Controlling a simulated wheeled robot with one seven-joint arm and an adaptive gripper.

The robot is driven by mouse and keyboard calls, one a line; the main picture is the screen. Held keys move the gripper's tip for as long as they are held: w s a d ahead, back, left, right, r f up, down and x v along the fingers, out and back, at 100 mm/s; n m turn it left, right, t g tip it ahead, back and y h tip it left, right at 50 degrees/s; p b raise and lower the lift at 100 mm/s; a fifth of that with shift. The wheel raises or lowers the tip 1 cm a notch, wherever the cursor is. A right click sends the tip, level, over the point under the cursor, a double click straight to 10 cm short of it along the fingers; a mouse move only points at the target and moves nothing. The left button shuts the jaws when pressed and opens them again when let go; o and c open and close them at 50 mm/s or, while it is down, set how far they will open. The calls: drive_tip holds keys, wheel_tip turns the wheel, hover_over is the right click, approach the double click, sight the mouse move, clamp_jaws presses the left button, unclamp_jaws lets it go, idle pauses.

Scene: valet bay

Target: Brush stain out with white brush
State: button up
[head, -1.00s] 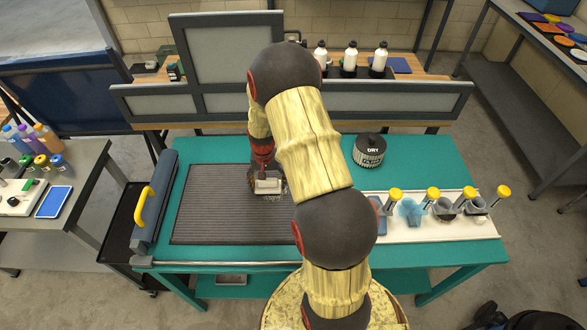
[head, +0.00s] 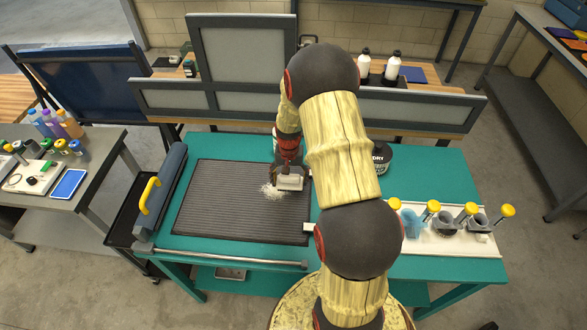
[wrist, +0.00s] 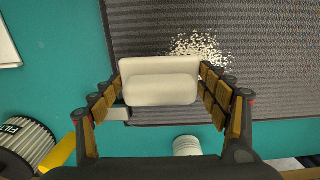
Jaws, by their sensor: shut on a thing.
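My gripper (head: 288,174) is shut on the white brush (head: 290,182), a pale block with a wider plate. In the wrist view the brush (wrist: 160,88) sits squarely between both fingers. The stain (head: 271,190) is a patch of white flecks on the dark ribbed mat (head: 225,205). The brush is just right of the stain in the head view. In the wrist view the stain (wrist: 205,45) lies beyond the brush, partly hidden by it. I cannot tell whether the bristles touch the mat.
A yellow-handled bar (head: 160,195) borders the mat's left side. A white board (head: 440,240) with several yellow-topped items is at right. Grey panels (head: 245,55) stand behind the teal table (head: 440,170).

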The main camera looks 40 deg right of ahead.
drive_tip(key=shift+s+r+p, duration=0.15)
drive_tip(key=shift+r+p, duration=1.4)
drive_tip(key=shift+r, duration=1.2)
